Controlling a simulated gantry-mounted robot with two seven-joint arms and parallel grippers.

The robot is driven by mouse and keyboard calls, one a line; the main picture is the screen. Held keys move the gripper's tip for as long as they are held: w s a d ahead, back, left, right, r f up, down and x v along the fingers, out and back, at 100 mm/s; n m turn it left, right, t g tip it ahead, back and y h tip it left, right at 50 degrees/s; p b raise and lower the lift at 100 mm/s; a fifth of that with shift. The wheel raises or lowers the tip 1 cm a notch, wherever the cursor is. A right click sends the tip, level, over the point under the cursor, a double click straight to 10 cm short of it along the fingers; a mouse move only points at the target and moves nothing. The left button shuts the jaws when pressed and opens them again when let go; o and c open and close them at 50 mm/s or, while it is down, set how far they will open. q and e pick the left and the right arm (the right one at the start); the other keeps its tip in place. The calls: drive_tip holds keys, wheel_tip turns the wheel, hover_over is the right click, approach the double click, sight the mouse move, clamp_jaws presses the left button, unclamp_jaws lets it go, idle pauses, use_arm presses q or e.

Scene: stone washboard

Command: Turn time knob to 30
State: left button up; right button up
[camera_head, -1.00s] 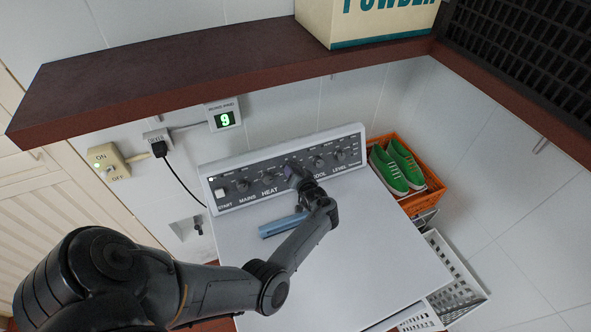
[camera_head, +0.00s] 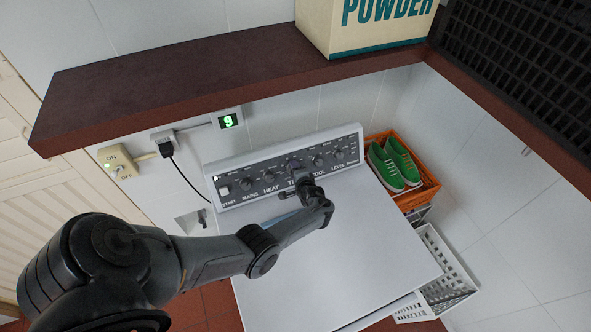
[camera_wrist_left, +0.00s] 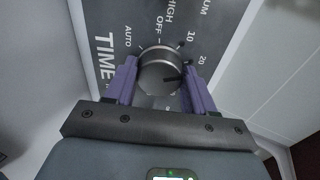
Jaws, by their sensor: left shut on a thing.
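The round grey time knob (camera_wrist_left: 160,71) sits on the dark dial plate in the left wrist view. My left gripper (camera_wrist_left: 160,82) has a purple finger on each side of it and is shut on the knob. A dark pointer mark on the knob faces right and slightly down, below the printed 20. OFF, AUTO, 10 and 20 are readable; a 30 mark is not visible. In the head view my left gripper (camera_head: 291,181) reaches the middle of the control panel (camera_head: 235,201) and hides part of the TIME label. My right gripper is not in view.
More knobs line the panel on both sides. A brown shelf (camera_head: 180,88) with a powder box (camera_head: 365,25) overhangs behind. An orange crate (camera_head: 423,190) with green shoes (camera_head: 392,165) and a white basket (camera_head: 450,265) stand at right. The white machine top (camera_head: 350,255) is mostly clear.

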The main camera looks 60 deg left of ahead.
use_arm(q)
drive_tip(key=m+p, duration=0.1)
drive_tip(key=m, duration=0.3)
drive_tip(key=shift+r+m, duration=0.1)
drive_tip(key=shift+m, duration=0.2)
drive_tip(key=shift+m+p, duration=0.5)
drive_tip(key=shift+m, duration=1)
drive_tip(key=o, duration=1)
drive_tip(key=shift+o, duration=0.2)
